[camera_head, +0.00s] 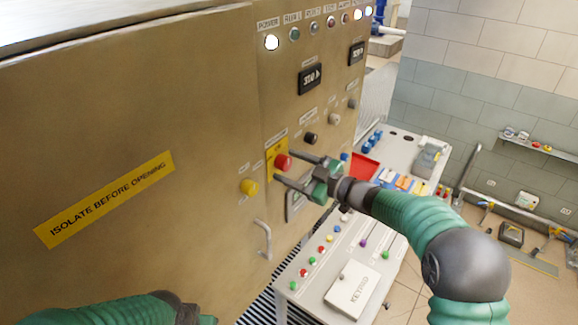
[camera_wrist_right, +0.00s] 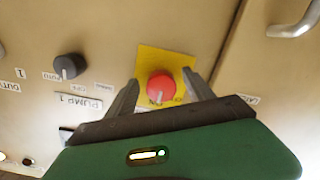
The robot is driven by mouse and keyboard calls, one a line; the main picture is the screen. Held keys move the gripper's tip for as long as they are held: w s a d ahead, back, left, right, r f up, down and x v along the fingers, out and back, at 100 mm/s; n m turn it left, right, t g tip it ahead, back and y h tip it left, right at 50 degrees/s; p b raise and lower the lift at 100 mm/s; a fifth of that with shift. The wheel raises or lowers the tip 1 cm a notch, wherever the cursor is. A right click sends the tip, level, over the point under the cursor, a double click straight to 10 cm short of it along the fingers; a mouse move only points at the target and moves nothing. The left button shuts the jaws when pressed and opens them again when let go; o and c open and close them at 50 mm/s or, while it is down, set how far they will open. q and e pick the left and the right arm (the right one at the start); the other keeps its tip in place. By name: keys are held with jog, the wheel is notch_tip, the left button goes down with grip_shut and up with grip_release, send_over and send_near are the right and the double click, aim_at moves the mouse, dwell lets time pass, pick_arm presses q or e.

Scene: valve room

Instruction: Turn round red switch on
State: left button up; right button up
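The round red switch (camera_head: 283,162) sits on a yellow square plate (camera_head: 276,150) on the front of the tan cabinet. It also shows in the right wrist view (camera_wrist_right: 160,86), where the yellow plate (camera_wrist_right: 180,60) is behind it. My right gripper (camera_head: 285,168) is open, with one finger on each side of the red switch. Whether the fingertips touch the panel I cannot tell. Of my left arm only a green part shows at the lower left; its gripper is not visible.
A metal handle (camera_head: 264,240) is below. A console (camera_head: 310,285) with several buttons stands right of the cabinet, under my right arm.

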jog(key=shift+d+r, duration=0.1)
jog(key=shift+r, duration=0.05)
jog(key=f+b+v, duration=0.1)
jog(key=b+v, duration=0.6)
jog(key=v, duration=0.9)
jog(key=shift+d+r, duration=0.35)
jog(key=shift+d, duration=0.1)
jog(key=shift+s+a, duration=0.1)
jog(key=shift+s, duration=0.05)
